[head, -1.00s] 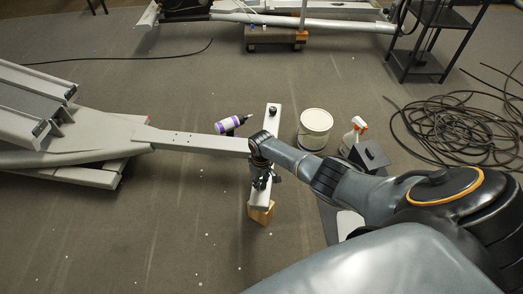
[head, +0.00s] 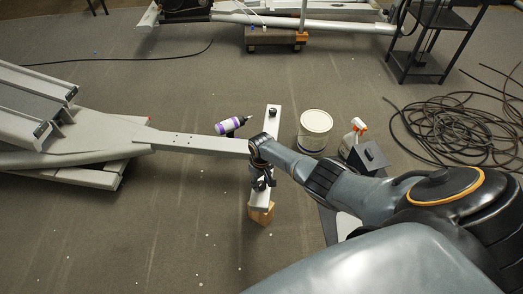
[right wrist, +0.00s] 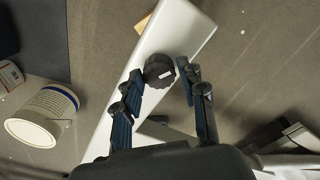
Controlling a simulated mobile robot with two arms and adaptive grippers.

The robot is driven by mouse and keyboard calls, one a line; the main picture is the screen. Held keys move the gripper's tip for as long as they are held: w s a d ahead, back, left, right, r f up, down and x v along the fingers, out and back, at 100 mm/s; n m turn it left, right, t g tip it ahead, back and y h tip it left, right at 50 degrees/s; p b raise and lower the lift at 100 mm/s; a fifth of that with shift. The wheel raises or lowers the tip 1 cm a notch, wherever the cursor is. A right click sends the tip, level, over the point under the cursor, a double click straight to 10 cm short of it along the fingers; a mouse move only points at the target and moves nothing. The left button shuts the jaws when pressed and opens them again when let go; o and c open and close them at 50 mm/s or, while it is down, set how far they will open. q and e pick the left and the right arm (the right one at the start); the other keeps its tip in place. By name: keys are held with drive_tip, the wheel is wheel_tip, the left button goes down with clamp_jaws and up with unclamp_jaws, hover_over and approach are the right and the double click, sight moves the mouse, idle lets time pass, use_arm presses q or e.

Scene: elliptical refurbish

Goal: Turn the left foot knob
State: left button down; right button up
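The foot bar (head: 267,138) is a light grey crosspiece at the end of the long beam (head: 195,142). One black knob (head: 272,111) stands on its far end. My right gripper (head: 262,184) is over the near end of the bar and hides the knob there in the head view. In the right wrist view that round black knob (right wrist: 159,69), with a small white mark, is between the fingertips of the right gripper (right wrist: 160,73). The fingers are apart, one on each side of it; contact is not clear. My left gripper is not in view.
A wooden block (head: 262,214) is under the near end of the bar. Coiled black cable (head: 455,130) lies at right.

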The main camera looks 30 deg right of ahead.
sight(261, 184)
drive_tip(key=shift+o, duration=1)
drive_tip(key=shift+d+r, duration=0.1)
drive_tip(key=shift+r, duration=0.2)
wheel_tip(261, 184, up, 11)
drive_tip(key=shift+r, duration=0.2)
